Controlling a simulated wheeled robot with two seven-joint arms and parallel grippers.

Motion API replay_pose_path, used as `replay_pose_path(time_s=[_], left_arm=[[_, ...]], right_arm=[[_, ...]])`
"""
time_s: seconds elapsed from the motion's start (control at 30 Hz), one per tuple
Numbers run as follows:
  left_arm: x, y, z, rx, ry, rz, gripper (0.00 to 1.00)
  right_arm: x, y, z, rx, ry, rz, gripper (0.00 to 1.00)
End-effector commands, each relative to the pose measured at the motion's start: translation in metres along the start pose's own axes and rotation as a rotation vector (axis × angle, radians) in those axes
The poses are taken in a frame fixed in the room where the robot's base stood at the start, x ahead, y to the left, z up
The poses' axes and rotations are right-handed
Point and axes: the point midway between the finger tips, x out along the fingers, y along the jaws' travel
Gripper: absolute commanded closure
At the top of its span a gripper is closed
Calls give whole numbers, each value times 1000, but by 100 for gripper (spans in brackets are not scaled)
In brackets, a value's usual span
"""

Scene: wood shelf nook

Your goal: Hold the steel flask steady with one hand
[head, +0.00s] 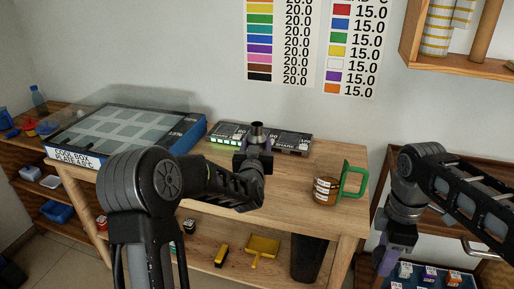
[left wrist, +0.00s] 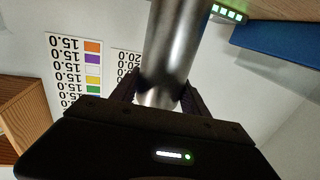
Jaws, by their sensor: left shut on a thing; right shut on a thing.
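The steel flask (head: 257,131) shows its dark metal top above my left gripper (head: 254,160) in the head view, at the back of the wooden table. In the left wrist view the flask (left wrist: 174,45) is a shiny cylinder between the two dark fingers of my left gripper (left wrist: 160,98), which is shut on it. The gripper and arm hide the flask's lower part in the head view. My right gripper (head: 387,263) is low at the right, beyond the table's right edge. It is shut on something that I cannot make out.
A large blue-edged cool box plate (head: 125,130) lies at the left. Dark units with green lights (head: 291,142) sit behind the flask. A tray of small items (head: 430,274) is near my right gripper.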

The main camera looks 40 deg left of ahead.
Motion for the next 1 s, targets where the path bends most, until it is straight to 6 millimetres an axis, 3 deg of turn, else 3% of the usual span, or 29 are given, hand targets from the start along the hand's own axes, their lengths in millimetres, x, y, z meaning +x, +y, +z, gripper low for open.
replay_pose_path(time_s=[0.1, 0.5, 0.53, 0.8, 1.0], left_arm=[[0, 0, 11, -1, 2, 1, 100], [0, 0, 16, -1, 4, 1, 100], [0, 0, 16, -1, 1, 1, 46], [0, 0, 15, -1, 1, 1, 25], [0, 0, 15, -1, 1, 1, 25]], right_arm=[[0, 0, 0, 0, 0, 0, 100], [5, 0, 0, 0, 0, 0, 100], [5, 0, 0, 0, 0, 0, 100], [4, 0, 0, 0, 0, 0, 100], [3, 0, 0, 0, 0, 0, 100]])
